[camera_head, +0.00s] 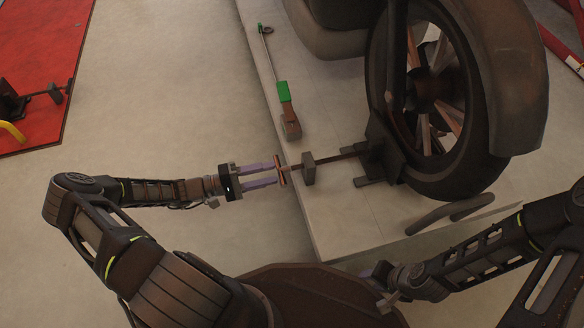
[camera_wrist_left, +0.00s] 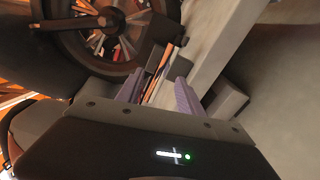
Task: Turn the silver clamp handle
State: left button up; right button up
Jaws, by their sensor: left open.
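The clamp handle (camera_head: 280,171) is a short crossbar, coppery in this light, on the outer end of a threaded rod. The rod passes through a dark block (camera_head: 308,169) to the clamp at the motorcycle wheel. My left gripper (camera_head: 277,172) is open, its two purple fingers level with the crossbar at their tips. In the left wrist view a coppery bar shows between the open fingers (camera_wrist_left: 159,88); I cannot tell whether they touch it. My right gripper (camera_head: 378,272) is low in the head view, partly hidden, its opening unclear.
The motorcycle wheel (camera_head: 435,100) stands on the pale lift platform (camera_head: 345,215). A green-handled tool (camera_head: 285,95) lies on the platform's left side. A red lift (camera_head: 35,60) is at far left; the floor between is clear.

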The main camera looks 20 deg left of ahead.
aim_at(283, 171)
pick_arm(q)
jog(key=b+x, duration=0.2)
jog(key=x, duration=0.5)
jog(key=shift+w+d, duration=0.1)
jog(key=shift+d, duration=0.05)
